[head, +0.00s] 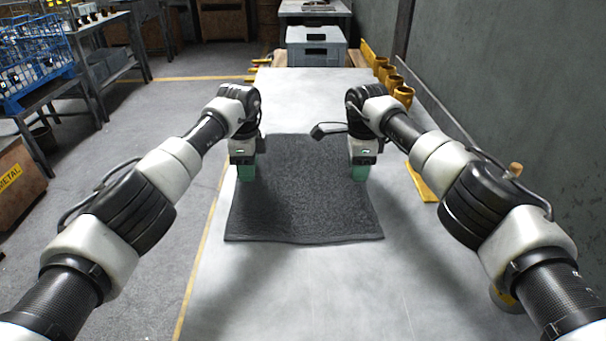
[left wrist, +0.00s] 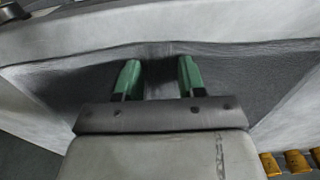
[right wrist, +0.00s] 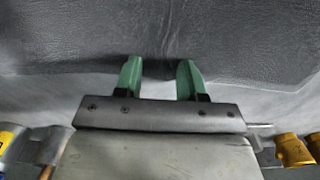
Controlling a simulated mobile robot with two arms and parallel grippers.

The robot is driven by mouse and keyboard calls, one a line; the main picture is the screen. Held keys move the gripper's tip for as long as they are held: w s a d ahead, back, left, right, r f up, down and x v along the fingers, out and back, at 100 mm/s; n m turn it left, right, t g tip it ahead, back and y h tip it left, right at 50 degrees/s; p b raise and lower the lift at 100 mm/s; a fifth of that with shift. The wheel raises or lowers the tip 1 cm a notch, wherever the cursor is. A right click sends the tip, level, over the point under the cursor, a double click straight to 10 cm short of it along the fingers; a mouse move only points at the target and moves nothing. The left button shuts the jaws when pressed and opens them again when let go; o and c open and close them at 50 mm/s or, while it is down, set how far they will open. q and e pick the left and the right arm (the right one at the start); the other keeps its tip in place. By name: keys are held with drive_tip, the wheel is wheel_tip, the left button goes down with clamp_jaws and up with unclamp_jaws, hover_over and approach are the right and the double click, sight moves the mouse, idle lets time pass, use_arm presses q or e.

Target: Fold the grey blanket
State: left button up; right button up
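The grey blanket (head: 300,205) lies spread on the pale table (head: 300,290), dark and mostly flat. It also shows in the left wrist view (left wrist: 235,80) and the right wrist view (right wrist: 230,30). My left gripper (head: 246,177) points down at the blanket's left side, and its green fingers stand apart over the cloth in the left wrist view (left wrist: 158,75). My right gripper (head: 359,175) points down at the blanket's right side. Its green fingers are apart in the right wrist view (right wrist: 158,72), beside a blanket edge. I cannot tell whether the fingertips touch the cloth.
Several yellow cylindrical parts (head: 403,94) stand along the table's right edge by the wall. A flat yellow piece (head: 422,183) lies right of the blanket. A grey crate (head: 316,52) is beyond the far end. Blue baskets (head: 30,60) stand at left. The near table is clear.

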use_arm(q)
drive_tip(key=shift+f, duration=0.1)
clamp_jaws()
use_arm(e)
drive_tip(key=shift+f, duration=0.1)
clamp_jaws()
